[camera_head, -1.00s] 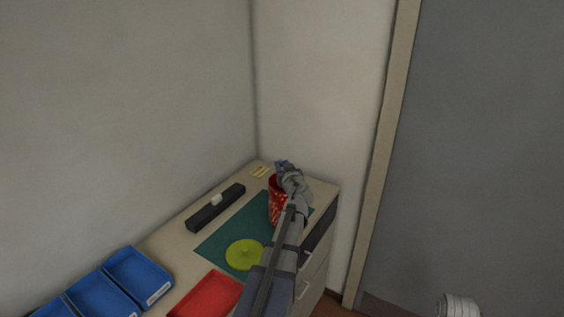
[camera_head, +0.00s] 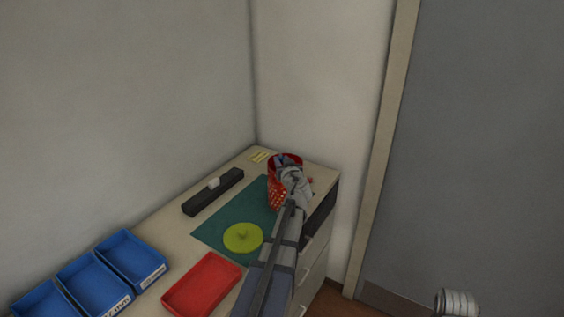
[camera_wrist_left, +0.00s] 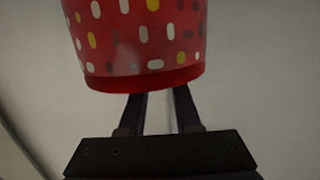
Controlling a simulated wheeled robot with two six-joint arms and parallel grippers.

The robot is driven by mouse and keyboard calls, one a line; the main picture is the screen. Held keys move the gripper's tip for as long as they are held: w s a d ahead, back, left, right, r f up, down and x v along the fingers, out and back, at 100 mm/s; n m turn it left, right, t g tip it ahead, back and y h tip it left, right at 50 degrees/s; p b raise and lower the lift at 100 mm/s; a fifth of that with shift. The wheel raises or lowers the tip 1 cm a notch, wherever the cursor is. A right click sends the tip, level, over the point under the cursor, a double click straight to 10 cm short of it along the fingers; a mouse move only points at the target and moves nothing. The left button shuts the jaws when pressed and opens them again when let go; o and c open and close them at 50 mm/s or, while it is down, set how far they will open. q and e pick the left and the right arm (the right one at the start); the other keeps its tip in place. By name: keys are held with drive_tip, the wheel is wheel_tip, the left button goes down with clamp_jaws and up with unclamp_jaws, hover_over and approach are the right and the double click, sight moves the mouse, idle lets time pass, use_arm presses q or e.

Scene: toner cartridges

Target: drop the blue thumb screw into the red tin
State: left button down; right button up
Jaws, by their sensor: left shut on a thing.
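The red tin (camera_head: 275,190), with white and yellow marks, stands on the cabinet top at the far end of the green mat. My left gripper (camera_head: 285,163) is at its mouth, reaching from the right side. In the left wrist view, the tin's spotted wall (camera_wrist_left: 140,40) covers the fingertips, and the finger shafts pass behind its edge. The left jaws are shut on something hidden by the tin. The blue thumb screw cannot be made out in either view.
A yellow-green disc (camera_head: 243,238) with a knob lies on the green mat (camera_head: 213,232). A red tray (camera_head: 196,291) and several blue bins (camera_head: 131,262) stand nearer. A long dark block (camera_head: 202,196) lies along the wall. Yellow strips (camera_head: 260,157) lie in the back corner.

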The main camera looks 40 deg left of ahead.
use_arm(q)
drive_tip(key=c, duration=0.5)
unclamp_jaws()
drive_tip(key=shift+s+d, duration=0.1)
drive_tip(key=p+v, duration=0.1)
drive_tip(key=v, duration=0.6)
drive_tip(key=shift+s+d, duration=0.1)
drive_tip(key=shift+d, duration=0.15)
drive_tip(key=s+d+f+m+g+h, duration=0.25)
drive_tip(key=s+d+f, duration=0.2)
drive_tip(key=d, duration=0.65)
drive_tip(key=s+d+f+m+g+h, duration=0.25)
drive_tip(key=d+f, duration=0.35)
drive_tip(key=d, duration=0.5)
drive_tip(key=s+d+f+m+g+h, duration=0.2)
drive_tip(key=s+d+f+m+h, duration=0.3)
drive_tip(key=d, duration=0.6)
drive_tip(key=s+d+f+m+g, duration=0.1)
drive_tip(key=s+d, duration=0.1)
drive_tip(key=d, duration=0.2)
drive_tip(key=s+d+f+m+g+h, duration=0.1)
drive_tip(key=s+d, duration=0.2)
drive_tip(key=s+d+f+m+g, duration=0.1)
drive_tip(key=s+d+m, duration=0.1)
drive_tip(key=s+d, duration=0.1)
drive_tip(key=shift+s+d, duration=0.2)
drive_tip(key=shift+d, duration=0.65)
